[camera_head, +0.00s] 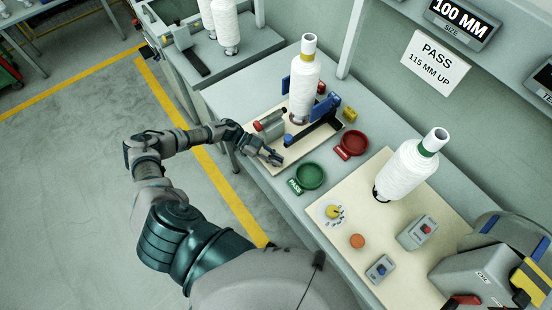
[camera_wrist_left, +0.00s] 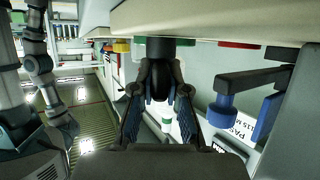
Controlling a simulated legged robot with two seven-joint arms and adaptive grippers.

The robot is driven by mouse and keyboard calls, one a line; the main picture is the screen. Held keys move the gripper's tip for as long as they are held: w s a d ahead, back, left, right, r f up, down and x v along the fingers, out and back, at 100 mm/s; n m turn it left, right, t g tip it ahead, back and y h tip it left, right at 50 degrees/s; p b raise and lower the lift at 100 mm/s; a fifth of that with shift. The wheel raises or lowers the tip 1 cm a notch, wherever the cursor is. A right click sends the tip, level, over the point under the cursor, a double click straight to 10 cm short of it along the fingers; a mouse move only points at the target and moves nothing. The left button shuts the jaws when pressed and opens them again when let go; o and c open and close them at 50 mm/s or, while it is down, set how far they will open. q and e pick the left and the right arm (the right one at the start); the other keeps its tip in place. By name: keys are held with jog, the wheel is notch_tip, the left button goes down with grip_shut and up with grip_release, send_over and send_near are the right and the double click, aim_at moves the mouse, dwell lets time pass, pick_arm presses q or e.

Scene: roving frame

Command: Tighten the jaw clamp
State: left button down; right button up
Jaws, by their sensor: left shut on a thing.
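The jaw clamp (camera_head: 318,130) stands on a pale board on the bench, with dark blue jaw arms beside a white yarn cone (camera_head: 304,88). In the left wrist view, which looks upside down, its dark arms (camera_wrist_left: 250,80) and blue pad (camera_wrist_left: 222,112) are at the right. My left gripper (camera_head: 274,157) is at the board's near edge, in front of the clamp. In the left wrist view its fingers (camera_wrist_left: 160,92) are shut on a dark rounded knob (camera_wrist_left: 159,82). The fingers hide part of the knob. My right gripper cannot be made out.
A green dish (camera_head: 309,176) and a red dish (camera_head: 354,143) sit right of the clamp board. Another cone (camera_head: 408,170) stands on a second board with a grey button box (camera_head: 417,232). The floor (camera_head: 70,180) at left is free.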

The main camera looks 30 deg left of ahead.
pick_arm(q)
jog(key=c, duration=1.2)
grip_release()
jog(key=shift+a+f, duration=0.15)
jog(key=shift+f, duration=0.05)
jog(key=shift+a, duration=0.1)
jog(key=v, duration=1.2)
jog(key=shift+a+f, duration=0.1)
jog(key=shift+a, duration=0.05)
jog(key=shift+o, duration=0.3)
